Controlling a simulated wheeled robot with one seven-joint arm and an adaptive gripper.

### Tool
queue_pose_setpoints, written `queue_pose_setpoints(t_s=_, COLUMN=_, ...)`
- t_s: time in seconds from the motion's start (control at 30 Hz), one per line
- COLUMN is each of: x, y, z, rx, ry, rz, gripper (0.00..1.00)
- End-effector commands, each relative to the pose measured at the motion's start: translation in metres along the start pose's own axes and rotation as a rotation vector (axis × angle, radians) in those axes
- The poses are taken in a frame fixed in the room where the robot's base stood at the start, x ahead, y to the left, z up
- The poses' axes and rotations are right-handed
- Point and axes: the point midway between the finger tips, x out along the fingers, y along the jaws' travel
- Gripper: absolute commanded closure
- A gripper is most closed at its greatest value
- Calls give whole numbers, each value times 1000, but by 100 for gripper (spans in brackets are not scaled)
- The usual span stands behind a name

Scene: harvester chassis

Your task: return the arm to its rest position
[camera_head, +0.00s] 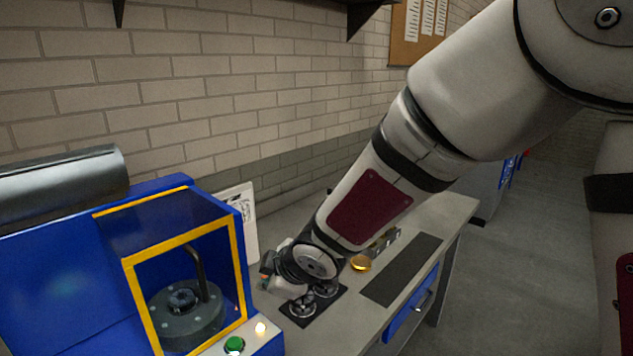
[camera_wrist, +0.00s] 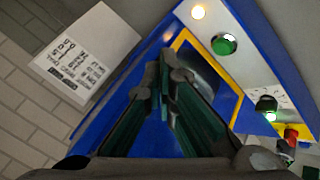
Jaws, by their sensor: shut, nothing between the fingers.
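My arm reaches down from the upper right in the head view, with its wrist over the workbench (camera_head: 440,220). My gripper (camera_wrist: 165,62) is shut and empty in the wrist view, its fingertips close together in front of the blue machine (camera_wrist: 105,125). In the head view, the gripper end (camera_head: 268,268) is small and partly hidden by the wrist, just right of the machine. The machine (camera_head: 60,260) has a yellow-framed opening with a dark round fixture (camera_head: 185,312) inside.
A dark pad (camera_head: 312,312) with metal parts lies below the wrist. A gold round part (camera_head: 361,263) and a dark mat (camera_head: 402,268) lie to its right. A green button (camera_head: 234,345) is on the machine's front. A printed sheet (camera_wrist: 85,58) stands beside the machine. Open floor lies right.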

Motion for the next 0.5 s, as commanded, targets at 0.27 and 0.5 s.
queue_pose_setpoints(t_s=0.27, x=-130, y=46, z=88, rx=380, ry=-268, rz=182, gripper=100)
queue_pose_setpoints(t_s=0.5, x=-237, y=25, z=142, rx=764, ry=-399, rz=288, gripper=100)
